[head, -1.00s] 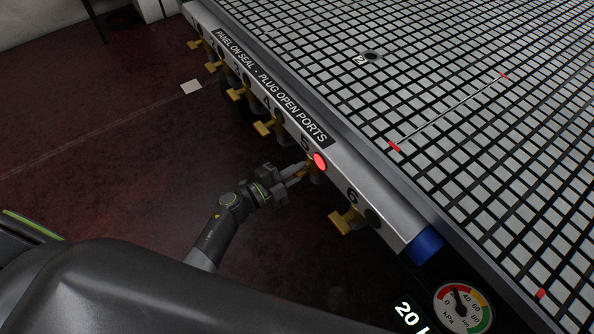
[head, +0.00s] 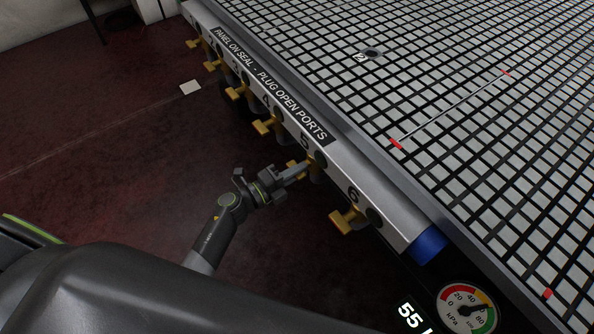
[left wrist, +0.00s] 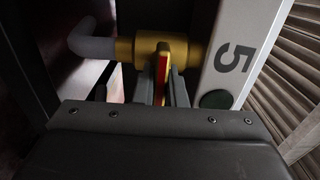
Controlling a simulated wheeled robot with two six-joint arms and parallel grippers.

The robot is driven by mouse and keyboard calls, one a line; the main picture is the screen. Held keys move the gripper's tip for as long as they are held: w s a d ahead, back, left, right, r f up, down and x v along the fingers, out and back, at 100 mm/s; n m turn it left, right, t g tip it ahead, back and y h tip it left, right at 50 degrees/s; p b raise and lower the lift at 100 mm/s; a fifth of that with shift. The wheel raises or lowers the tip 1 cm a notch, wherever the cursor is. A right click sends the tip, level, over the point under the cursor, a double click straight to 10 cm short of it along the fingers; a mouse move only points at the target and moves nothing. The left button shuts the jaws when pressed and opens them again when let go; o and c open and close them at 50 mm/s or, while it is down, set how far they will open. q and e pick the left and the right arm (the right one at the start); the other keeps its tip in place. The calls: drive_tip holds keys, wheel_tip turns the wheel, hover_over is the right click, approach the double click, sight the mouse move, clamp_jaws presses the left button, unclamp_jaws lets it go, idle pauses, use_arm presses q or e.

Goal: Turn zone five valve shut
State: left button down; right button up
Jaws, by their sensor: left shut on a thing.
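The zone five valve has a brass body that shows in the left wrist view (left wrist: 150,48), beside the number 5 label (left wrist: 236,58). Its red and yellow handle (left wrist: 163,72) stands between the fingers of my left gripper (left wrist: 165,90). In the head view my left gripper (head: 303,171) is shut on the handle at the valve under number 5, partly hiding the brass valve (head: 314,168). The round lamp by number 5 (head: 320,160) is dark; it also looks dark green in the left wrist view (left wrist: 216,99). My right gripper is not in view.
Other brass valves line the rail, with valve six (head: 346,219) just to the right and valve four (head: 264,125) to the left. The gridded table (head: 450,100) lies above the rail. A gauge (head: 467,309) reads in its upper range; the display (head: 410,314) shows 55.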

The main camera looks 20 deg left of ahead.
use_arm(q)
drive_tip(key=shift+f, duration=0.1)
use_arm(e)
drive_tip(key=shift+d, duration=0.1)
use_arm(q)
drive_tip(key=c, duration=1.5)
unclamp_jaws()
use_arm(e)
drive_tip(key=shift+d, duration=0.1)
